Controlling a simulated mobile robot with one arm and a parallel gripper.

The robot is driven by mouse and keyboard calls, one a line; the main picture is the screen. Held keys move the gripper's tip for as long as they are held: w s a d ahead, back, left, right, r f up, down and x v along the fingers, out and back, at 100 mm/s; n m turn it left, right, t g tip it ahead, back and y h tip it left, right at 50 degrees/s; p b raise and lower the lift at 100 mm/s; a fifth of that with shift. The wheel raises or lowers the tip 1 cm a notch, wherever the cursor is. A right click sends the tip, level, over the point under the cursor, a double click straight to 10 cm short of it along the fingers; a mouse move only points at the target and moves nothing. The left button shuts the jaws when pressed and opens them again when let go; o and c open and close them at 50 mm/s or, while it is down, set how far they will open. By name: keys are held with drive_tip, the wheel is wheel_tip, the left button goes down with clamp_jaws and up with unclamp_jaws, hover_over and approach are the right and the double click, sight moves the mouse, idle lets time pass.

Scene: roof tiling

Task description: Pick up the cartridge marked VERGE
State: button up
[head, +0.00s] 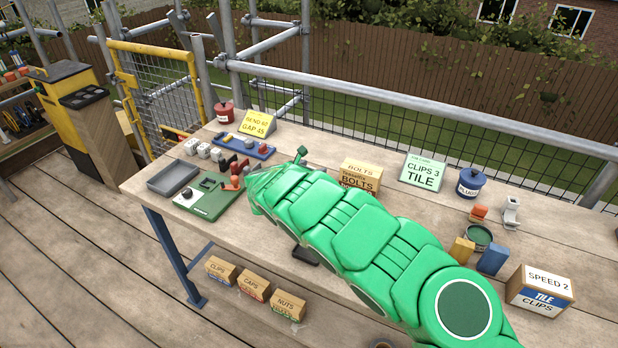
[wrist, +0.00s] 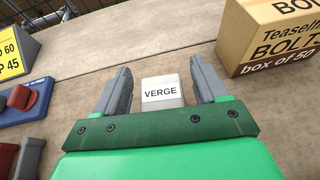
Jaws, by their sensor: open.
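The cartridge marked VERGE (wrist: 162,95) is a small white block with black letters on its near face. In the wrist view it sits on the wooden tabletop between the two grey fingers of my gripper (wrist: 160,70). The fingers are open, one on each side of it, with a visible gap to each side. Its lower edge meets my gripper's green body in the picture. In the head view my green arm reaches over the bench, and I cannot make out this cartridge there.
A BOLTS box (wrist: 270,38) stands close on the right. A blue tray (wrist: 30,103) and a yellow sign (wrist: 15,50) are on the left. Several white blocks (head: 203,150) stand at the bench's left end, near a grey tray (head: 172,178) and a green board (head: 215,200).

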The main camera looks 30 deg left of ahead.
drive_tip(key=shift+w, duration=0.1)
drive_tip(key=shift+c, duration=0.4)
drive_tip(key=c, duration=1)
